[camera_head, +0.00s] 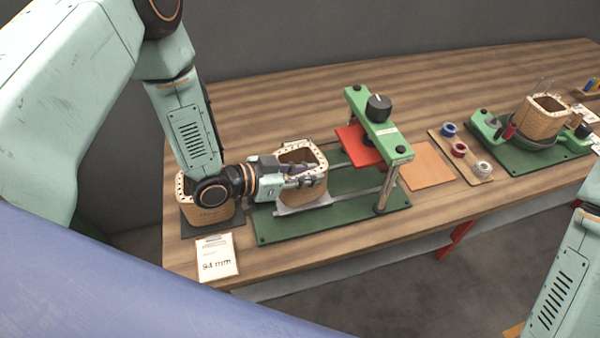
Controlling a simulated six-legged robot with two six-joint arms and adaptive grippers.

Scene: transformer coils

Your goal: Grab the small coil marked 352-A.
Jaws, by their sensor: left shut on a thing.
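A tan wound coil (313,191) with a pale dotted top rim sits on the grey cradle of a green press fixture (274,230). My left gripper (306,177) reaches it from the left and is shut on its near wall. A second tan coil (207,215) stands on a dark mat at the left end, partly hidden by my left arm. A third tan coil (541,118) stands on a green fixture at the right. No marking 352-A is legible on any coil. My right gripper is out of view; only my right arm shows at lower right.
A green press frame (376,128) with a black knob and red plate stands just right of the held coil. A white card (217,257) reading "94 mm" lies at the front left. Small spools (459,149) sit on a wooden board. The table's back is clear.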

